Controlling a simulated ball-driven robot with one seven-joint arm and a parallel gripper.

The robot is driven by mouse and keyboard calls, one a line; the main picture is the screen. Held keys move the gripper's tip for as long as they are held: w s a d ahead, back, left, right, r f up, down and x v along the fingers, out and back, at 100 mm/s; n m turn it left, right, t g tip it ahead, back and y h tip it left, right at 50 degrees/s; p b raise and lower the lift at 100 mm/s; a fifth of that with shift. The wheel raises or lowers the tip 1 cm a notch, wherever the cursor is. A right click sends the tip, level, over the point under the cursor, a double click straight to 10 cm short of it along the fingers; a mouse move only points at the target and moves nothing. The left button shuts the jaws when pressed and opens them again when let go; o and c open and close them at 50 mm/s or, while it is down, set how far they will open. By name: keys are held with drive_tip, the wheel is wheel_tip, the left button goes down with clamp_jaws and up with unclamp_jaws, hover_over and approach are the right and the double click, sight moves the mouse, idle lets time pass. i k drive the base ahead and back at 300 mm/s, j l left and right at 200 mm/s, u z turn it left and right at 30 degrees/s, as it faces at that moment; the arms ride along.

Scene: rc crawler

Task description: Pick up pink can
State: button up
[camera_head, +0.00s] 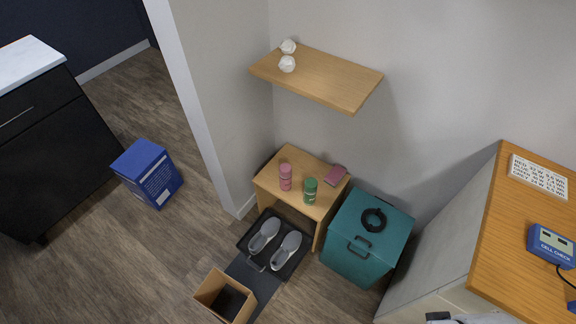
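The pink can (285,177) stands upright on a small wooden side table (269,181), toward its left side. A green can (310,190) stands just to its right on the same table, with a small gap between them. No gripper fingers can be made out in the head view. A pale shape with a dark piece at the bottom edge, right of centre, is cut off and cannot be identified.
A dark pink wallet-like item (336,175) lies on the table's right end. A wooden shelf (330,83) juts from the wall above. A teal box (356,265) stands to the right, a shoe tray (252,230) and cardboard box (213,288) in front.

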sight(286, 174)
drive_tip(key=i+u, duration=0.15)
drive_tip(key=u, duration=0.7)
drive_tip(key=i+l+u, duration=0.75)
drive_tip(key=i+l, duration=0.5)
drive_tip(key=i+j+u, duration=0.05)
drive_tip(key=i, duration=0.05)
